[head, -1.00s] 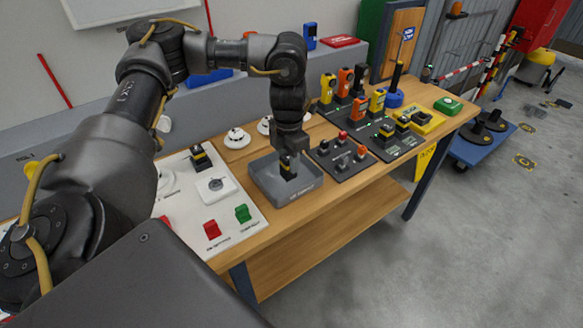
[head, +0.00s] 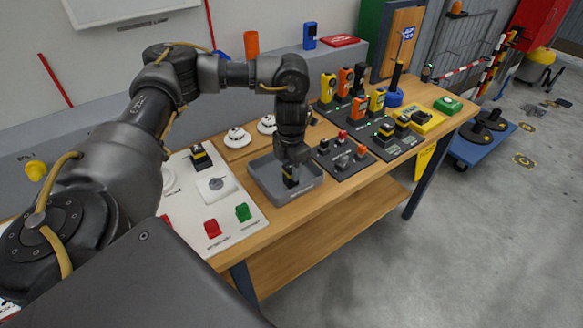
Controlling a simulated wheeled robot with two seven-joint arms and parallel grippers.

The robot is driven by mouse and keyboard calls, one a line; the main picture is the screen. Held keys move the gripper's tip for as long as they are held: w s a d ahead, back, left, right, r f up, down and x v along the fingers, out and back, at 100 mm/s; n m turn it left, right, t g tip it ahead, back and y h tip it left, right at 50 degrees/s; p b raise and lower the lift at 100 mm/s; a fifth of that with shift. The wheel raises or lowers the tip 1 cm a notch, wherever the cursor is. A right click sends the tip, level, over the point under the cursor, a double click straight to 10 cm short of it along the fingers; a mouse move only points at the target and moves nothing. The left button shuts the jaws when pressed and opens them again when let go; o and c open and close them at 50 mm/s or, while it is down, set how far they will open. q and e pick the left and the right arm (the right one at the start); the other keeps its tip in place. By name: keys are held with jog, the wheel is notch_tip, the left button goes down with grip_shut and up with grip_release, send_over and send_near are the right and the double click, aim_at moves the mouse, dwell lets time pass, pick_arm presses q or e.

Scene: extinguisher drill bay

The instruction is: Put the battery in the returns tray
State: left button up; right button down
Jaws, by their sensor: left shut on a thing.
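The battery (head: 291,180) is a small black block with a yellow band. My left gripper (head: 290,168) is shut on it and points down over the grey returns tray (head: 312,188). The battery is low inside the tray's walls. I cannot tell whether it touches the tray floor. The tray stands on the wooden bench, its front wall facing me. My right gripper is not in view.
Right of the tray is a dark board (head: 343,157) with small parts, then a dark charger panel (head: 392,137) with several devices. Left is a white panel (head: 212,192) with red and green switches. White round detectors (head: 237,138) sit behind the tray.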

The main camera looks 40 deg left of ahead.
pick_arm(q)
jog(key=o, duration=1.2)
jog(key=shift+f, duration=0.15)
jog(key=shift+c, duration=0.2)
jog(key=shift+r, duration=0.3)
notch_tip(320, 180, up, 12)
jog(key=shift+f, duration=0.1)
